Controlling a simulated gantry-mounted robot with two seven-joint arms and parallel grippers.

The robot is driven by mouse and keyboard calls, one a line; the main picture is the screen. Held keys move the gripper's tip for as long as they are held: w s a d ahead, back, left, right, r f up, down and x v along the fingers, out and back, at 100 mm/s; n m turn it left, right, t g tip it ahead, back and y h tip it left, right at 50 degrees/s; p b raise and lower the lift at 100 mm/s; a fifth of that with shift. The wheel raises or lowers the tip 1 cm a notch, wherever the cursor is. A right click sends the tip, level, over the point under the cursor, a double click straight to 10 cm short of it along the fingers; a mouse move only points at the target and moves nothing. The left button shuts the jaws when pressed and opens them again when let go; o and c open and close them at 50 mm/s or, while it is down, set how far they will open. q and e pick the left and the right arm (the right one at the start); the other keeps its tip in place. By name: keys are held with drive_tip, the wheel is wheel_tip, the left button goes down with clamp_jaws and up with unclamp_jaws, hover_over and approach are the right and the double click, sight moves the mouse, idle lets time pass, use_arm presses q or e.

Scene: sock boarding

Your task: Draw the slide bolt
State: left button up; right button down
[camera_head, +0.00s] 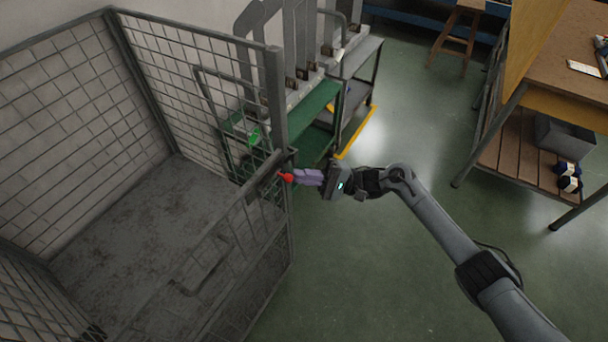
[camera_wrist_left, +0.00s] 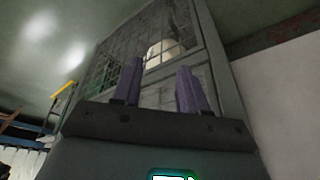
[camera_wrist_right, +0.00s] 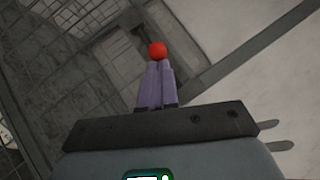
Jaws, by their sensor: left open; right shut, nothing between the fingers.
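The slide bolt's red knob (camera_head: 286,178) is at the corner post of a grey wire-mesh cage (camera_head: 279,105). The bolt's bar is too dark to make out. My right gripper (camera_head: 298,177) has purple fingers pointing left, with their tips at the knob. In the right wrist view, the red knob (camera_wrist_right: 157,50) is just beyond the tips of my right gripper (camera_wrist_right: 157,68). These fingers are together with nothing between them. I cannot tell whether they touch the knob. My left gripper (camera_wrist_left: 160,75) is open and empty in the left wrist view, and out of the head view.
The cage has a worn grey floor (camera_head: 150,230) and a lower front gate (camera_head: 205,265). A green bench (camera_head: 310,112) with upright grey forms stands behind the post. A wooden workbench (camera_head: 550,70) stands at the right. The green floor (camera_head: 400,270) between is clear.

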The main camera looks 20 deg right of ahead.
drive_tip(key=s+a+p, duration=0.1)
drive_tip(key=p, duration=0.1)
drive_tip(key=s+a+p, duration=0.1)
drive_tip(key=a+p, duration=0.1)
drive_tip(key=p, duration=0.1)
drive_tip(key=shift+s+a, duration=0.3)
drive_tip(key=shift+s, duration=0.1)
